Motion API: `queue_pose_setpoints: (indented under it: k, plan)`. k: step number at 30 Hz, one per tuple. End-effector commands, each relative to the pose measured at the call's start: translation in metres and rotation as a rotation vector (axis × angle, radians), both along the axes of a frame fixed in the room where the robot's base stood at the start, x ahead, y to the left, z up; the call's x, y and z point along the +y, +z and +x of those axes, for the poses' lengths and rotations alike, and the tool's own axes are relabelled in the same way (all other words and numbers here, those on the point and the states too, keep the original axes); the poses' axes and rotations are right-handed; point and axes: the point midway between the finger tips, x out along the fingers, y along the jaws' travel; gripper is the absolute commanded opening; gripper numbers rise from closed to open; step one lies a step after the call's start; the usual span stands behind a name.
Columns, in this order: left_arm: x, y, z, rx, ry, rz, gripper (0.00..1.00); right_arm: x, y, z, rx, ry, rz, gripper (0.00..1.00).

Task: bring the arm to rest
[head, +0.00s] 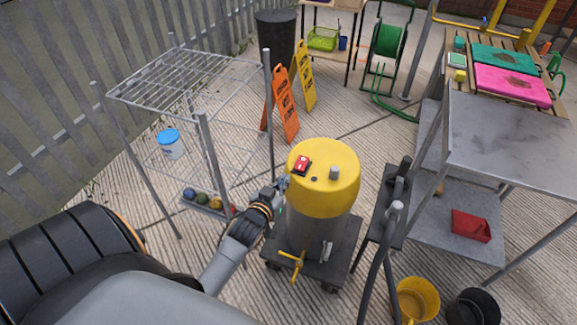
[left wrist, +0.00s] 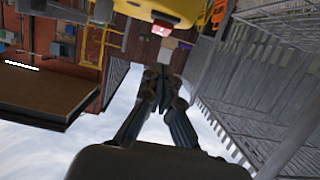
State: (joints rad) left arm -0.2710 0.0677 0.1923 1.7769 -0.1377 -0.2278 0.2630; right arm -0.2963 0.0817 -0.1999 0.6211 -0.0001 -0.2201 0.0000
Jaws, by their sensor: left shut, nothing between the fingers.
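My left gripper (head: 282,185) is shut and empty. In the head view my left arm reaches up from the bottom left, and the gripper ends right at the left side of a yellow-topped grey machine (head: 325,178). I cannot tell whether it touches it. The machine has a red switch (head: 301,165) on its lid. In the left wrist view, which is upside down, the closed fingers (left wrist: 160,84) point at the yellow lid (left wrist: 165,10), with the red switch (left wrist: 161,30) just beyond their tips. My right gripper is not in view.
A wire rack (head: 190,82) with several balls (head: 202,200) low down stands left. A dark trolley (head: 385,205) and a grey metal table (head: 520,140) stand right. Yellow (head: 414,298) and black (head: 474,308) buckets are at the bottom right. Orange (head: 285,100) and yellow (head: 304,78) signs stand behind the machine.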

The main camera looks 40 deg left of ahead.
Motion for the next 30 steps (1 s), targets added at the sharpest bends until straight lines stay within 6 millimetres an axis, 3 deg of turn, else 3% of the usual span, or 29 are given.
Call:
queue_pose_setpoints:
  k: [22,26,30]
  plan:
    - [-0.003,-0.004,-0.007,0.009,-0.002,-0.001,0.00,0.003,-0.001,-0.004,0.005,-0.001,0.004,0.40]
    - [-0.013,-0.044,-0.015,0.087,-0.022,-0.012,0.00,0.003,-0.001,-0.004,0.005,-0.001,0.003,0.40]
    - [-0.038,-0.130,-0.043,0.261,-0.070,-0.030,0.00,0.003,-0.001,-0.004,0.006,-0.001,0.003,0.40]
